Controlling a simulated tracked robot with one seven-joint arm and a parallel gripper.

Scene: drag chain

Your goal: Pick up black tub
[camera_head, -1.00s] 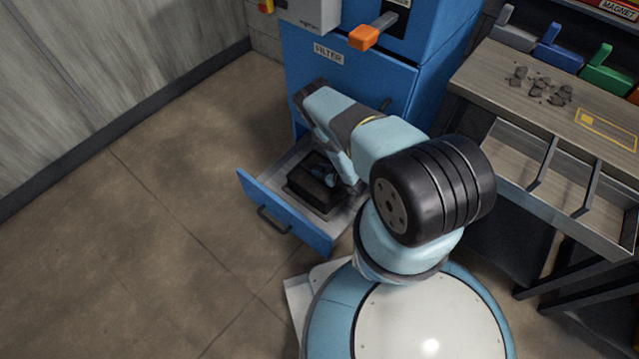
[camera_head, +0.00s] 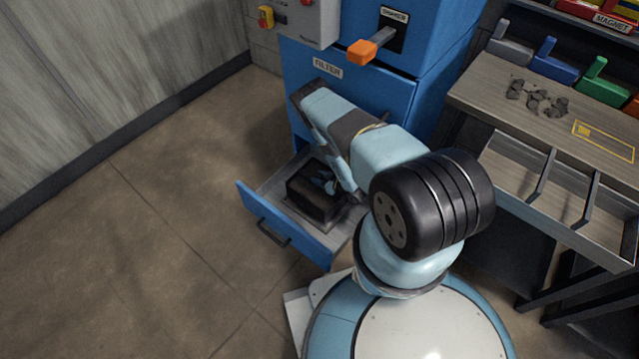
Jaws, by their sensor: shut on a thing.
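The black tub (camera_head: 312,203) is a dark box inside the open blue drawer (camera_head: 290,236) at the bottom of the blue cabinet. It looks slightly raised above the drawer's grey floor. My gripper (camera_head: 327,184) reaches down into the drawer and is shut on the tub near its top. My arm hides part of the tub's right side and the fingertips are small and dark, so the exact grip is hard to see.
The blue cabinet (camera_head: 345,92) stands behind the drawer, with an orange-handled lever (camera_head: 364,52) above. A workbench (camera_head: 525,80) with grey lumps (camera_head: 537,97) and colored scoops is at the right. The floor (camera_head: 140,220) at left is clear.

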